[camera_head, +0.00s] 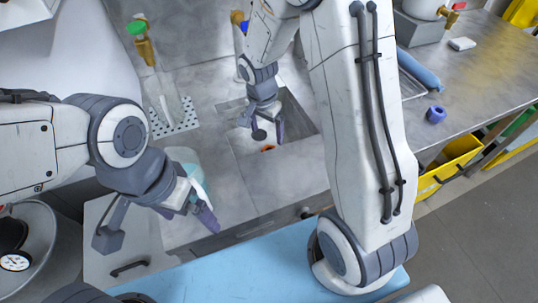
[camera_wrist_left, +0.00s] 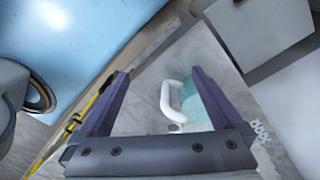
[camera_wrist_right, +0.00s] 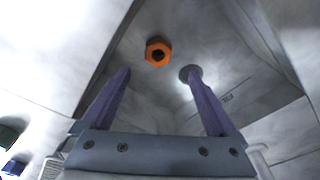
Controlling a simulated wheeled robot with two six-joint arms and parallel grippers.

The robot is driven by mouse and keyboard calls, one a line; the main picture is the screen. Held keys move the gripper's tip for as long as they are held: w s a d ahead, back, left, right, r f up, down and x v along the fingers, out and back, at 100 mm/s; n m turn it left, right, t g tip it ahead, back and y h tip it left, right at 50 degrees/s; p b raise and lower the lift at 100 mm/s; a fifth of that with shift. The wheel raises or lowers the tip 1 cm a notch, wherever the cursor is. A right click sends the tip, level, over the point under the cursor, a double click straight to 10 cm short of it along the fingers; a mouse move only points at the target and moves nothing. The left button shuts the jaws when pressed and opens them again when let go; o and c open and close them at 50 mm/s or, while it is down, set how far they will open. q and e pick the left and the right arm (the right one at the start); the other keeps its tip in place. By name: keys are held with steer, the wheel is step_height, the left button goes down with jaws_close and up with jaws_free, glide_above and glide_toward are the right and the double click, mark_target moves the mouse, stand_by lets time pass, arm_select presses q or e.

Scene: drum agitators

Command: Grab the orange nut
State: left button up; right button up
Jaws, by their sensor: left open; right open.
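The orange nut (camera_wrist_right: 158,52) lies on the floor of the metal sink, and in the right wrist view it is beyond the fingertips, roughly between them. In the head view only a small part of the orange nut (camera_head: 268,148) shows near the sink's front edge. My right gripper (camera_head: 266,128) is open and empty, pointing down over the sink; it also shows in the right wrist view (camera_wrist_right: 158,72). My left gripper (camera_head: 195,209) is open and empty at the front left, over the counter's front; it also shows in the left wrist view (camera_wrist_left: 160,75).
The sink (camera_head: 306,130) is walled, with a round drain (camera_wrist_right: 190,73) beside the nut. A jug with a white handle (camera_wrist_left: 170,100) stands near my left gripper. A green-handled tap (camera_head: 145,45) is at the back left. A purple nut (camera_head: 436,114) lies on the right counter.

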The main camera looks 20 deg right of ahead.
mark_target(269, 147)
steer(key=f, duration=0.8)
steer(key=shift+d+f, duration=0.1)
steer(key=shift+d, duration=0.3)
jaws_close()
